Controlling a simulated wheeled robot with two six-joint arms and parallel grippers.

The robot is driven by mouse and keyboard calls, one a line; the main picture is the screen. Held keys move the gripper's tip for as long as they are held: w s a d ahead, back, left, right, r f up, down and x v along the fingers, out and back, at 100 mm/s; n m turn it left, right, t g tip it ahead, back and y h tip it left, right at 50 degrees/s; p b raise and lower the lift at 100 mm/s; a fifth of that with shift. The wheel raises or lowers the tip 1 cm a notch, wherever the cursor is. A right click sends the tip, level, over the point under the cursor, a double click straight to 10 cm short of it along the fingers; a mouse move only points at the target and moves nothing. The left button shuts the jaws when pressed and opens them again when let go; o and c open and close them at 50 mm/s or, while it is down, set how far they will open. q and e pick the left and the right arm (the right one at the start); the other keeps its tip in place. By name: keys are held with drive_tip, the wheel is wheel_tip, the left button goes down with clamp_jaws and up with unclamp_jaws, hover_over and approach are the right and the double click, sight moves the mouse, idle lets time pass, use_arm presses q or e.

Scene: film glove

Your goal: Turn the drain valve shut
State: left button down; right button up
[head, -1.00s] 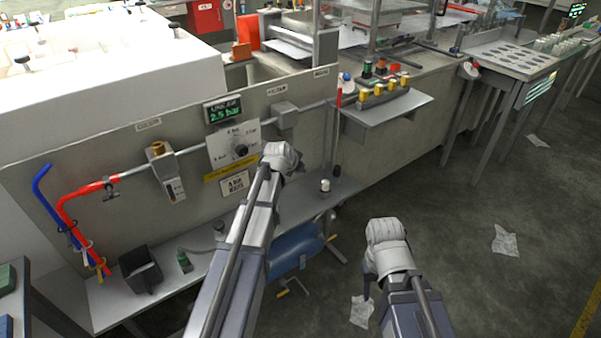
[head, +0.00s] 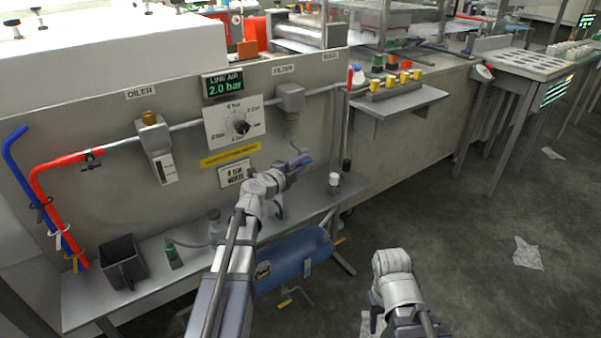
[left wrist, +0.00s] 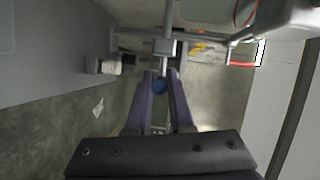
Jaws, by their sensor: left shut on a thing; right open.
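My left gripper (head: 302,161) is just below the block marked FILTER (head: 290,97) on the grey panel. The line air display (head: 223,86) reads 2.0 bar.
A regulator dial (head: 238,127) is left of the filter. A shelf (head: 190,262) below carries a black cup (head: 122,262) and small bottles. A blue tank (head: 290,262) with a yellow lever (head: 297,294) lies underneath. Open floor is at the right.

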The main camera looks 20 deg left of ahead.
use_arm(q)
drive_tip(key=shift+d+f+t+b, duration=0.1)
drive_tip(key=shift+f+t+b, duration=0.15)
drive_tip(key=shift+b, duration=0.3)
drive_tip(key=shift+r, duration=0.1)
drive_tip(key=c, duration=0.8)
unclamp_jaws()
drive_tip(key=v, duration=0.7)
drive_tip(key=shift+s, duration=0.4)
